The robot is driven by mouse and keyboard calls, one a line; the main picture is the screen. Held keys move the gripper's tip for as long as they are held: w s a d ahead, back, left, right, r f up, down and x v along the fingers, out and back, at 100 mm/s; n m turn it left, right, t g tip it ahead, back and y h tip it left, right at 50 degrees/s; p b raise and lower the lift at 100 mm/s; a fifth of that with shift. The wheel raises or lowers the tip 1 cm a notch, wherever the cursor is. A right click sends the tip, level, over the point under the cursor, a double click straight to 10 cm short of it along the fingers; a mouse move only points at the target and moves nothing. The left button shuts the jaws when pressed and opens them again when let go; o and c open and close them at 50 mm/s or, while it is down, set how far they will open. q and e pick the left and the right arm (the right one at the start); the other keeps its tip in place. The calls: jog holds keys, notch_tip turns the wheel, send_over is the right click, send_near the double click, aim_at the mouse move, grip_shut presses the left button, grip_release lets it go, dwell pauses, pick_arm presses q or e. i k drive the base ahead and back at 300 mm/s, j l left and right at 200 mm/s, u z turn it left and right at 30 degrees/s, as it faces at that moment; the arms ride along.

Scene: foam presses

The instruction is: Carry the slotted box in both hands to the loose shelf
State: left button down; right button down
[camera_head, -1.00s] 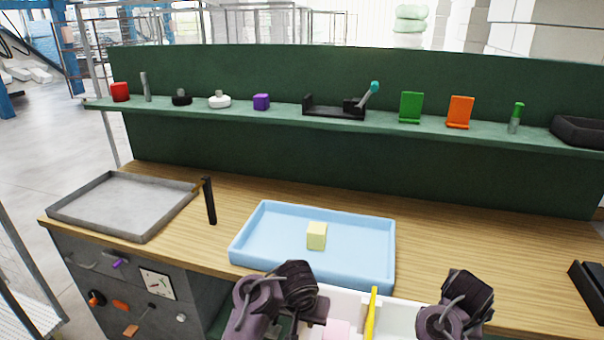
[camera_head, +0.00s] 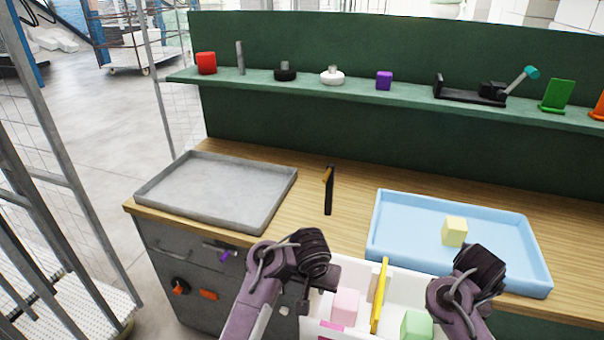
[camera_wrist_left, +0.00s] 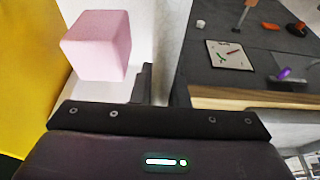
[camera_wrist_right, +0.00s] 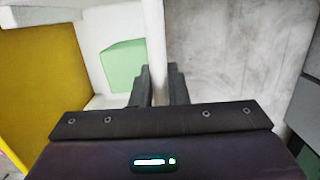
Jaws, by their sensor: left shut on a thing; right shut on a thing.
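The slotted box (camera_head: 312,328) is white and open-topped, low at the front of the head view, between my two grippers. A yellow divider (camera_head: 380,297) stands in it, with a pink block (camera_head: 346,305) on the left and a pale green block (camera_head: 416,325) on the right. My left gripper (camera_head: 322,280) is shut on the box's left wall. My right gripper (camera_wrist_right: 158,88) is shut on the white wall on the opposite side, beside the green block. A long green shelf (camera_head: 430,97) runs along the back panel; I cannot tell whether it is the loose shelf.
A grey tray (camera_head: 170,208) and a blue tray (camera_head: 381,232) with a yellow block (camera_head: 455,231) lie on the wooden bench (camera_head: 318,232). A black upright tool (camera_head: 328,195) stands between them. Open floor (camera_head: 120,130) and a mesh fence (camera_head: 75,190) are at left.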

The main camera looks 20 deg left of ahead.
aim_at(213, 194)
jog(key=j, duration=0.95)
jog(key=k+j, duration=0.15)
jog(key=j, duration=0.85)
